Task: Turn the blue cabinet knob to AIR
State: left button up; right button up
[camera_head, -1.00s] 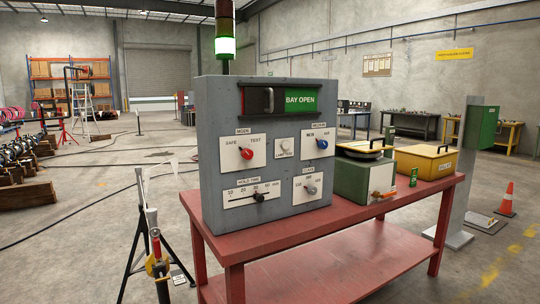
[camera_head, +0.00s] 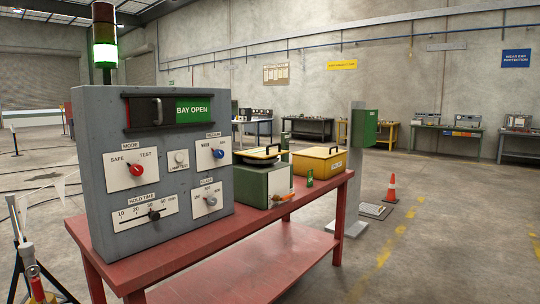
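The grey cabinet (camera_head: 88,200) stands upright on the red table (camera_head: 200,247) at the left of the head view. Its blue knob (camera_head: 217,153) sits on a white plate at the upper right of the front, under a label that seems to read MEDIUM. The plate's right marking looks like AIR; the left one is too small to read. The knob's pointer seems to point up and left, but it is too small to be sure. Neither of my grippers is in view.
A red knob (camera_head: 136,169), a grey knob (camera_head: 210,200) and a slider (camera_head: 153,214) share the cabinet front. A green box (camera_head: 252,186) and a yellow box (camera_head: 318,160) stand right of it. A tripod stand (camera_head: 34,280) is at lower left. The floor at right is mostly open.

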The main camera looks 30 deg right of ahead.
aim_at(218, 154)
jog(key=z, duration=0.7)
jog(key=i+l+u, duration=0.1)
jog(key=i+l, duration=0.25)
jog(key=i+l+u, duration=0.1)
jog(key=i+l, duration=0.25)
jog(key=l, duration=0.15)
jog(key=i+l+u, duration=0.15)
jog(key=i+l, duration=0.15)
jog(key=l, duration=0.2)
jog(key=i+l+u, duration=0.1)
jog(key=i+l, duration=0.2)
jog(key=l, duration=0.2)
jog(key=i+l+u, duration=0.1)
jog(key=i+l, duration=0.2)
jog(key=l, duration=0.2)
jog(key=i+l+u, duration=0.1)
jog(key=i+l, duration=0.15)
jog(key=l, duration=0.3)
jog(key=i+l+u, duration=0.1)
jog(key=i+l, duration=0.15)
jog(key=l, duration=0.35)
jog(key=i+l+u, duration=0.15)
jog(key=l, duration=0.4)
